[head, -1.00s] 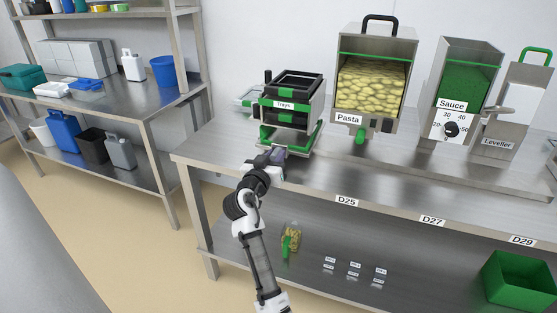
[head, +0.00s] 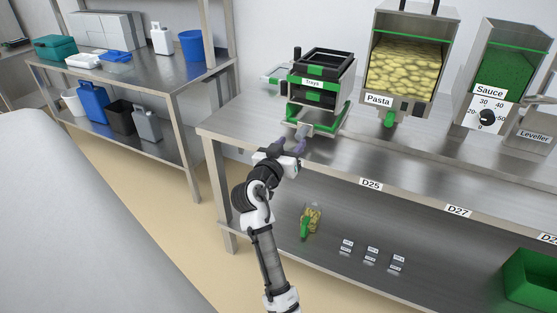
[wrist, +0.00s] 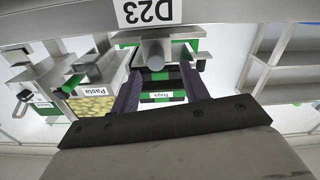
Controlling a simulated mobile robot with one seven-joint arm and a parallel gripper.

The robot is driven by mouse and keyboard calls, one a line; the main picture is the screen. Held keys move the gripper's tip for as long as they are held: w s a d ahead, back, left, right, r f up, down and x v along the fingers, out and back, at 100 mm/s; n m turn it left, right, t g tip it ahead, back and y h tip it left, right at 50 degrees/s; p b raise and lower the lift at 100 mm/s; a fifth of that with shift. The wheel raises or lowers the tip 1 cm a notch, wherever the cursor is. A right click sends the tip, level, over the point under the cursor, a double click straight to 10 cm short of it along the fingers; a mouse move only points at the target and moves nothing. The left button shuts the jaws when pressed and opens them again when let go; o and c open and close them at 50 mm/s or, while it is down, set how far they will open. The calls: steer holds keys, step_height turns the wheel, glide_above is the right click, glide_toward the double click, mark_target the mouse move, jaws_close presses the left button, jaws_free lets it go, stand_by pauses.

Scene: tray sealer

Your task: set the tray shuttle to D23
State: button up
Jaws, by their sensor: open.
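The tray dispenser (head: 313,82), marked "Trays", stands at the left end of the steel table. Under it is the tray shuttle (head: 319,129), with green parts on a grey frame. In the wrist view, which is upside down, a grey round knob (wrist: 152,54) shows in front of the dispenser's green parts. The D23 label (wrist: 148,11) is on the table's front edge there; my arm hides it in the head view. My gripper (head: 290,143) is open at the table's front edge, just in front of the shuttle. Its purple fingers (wrist: 160,78) are spread either side of the knob's line, apparently empty.
The pasta hopper (head: 411,62) and sauce unit (head: 497,75) stand to the right. Labels D25 (head: 371,184) and D27 (head: 458,211) mark the front edge. A pasta-filled scoop (head: 311,221) is on the lower shelf. The tabletop between shuttle and front edge is clear.

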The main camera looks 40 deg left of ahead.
steer(key=v, duration=0.8)
steer(key=shift+b, duration=0.3)
steer(key=shift+r, duration=0.1)
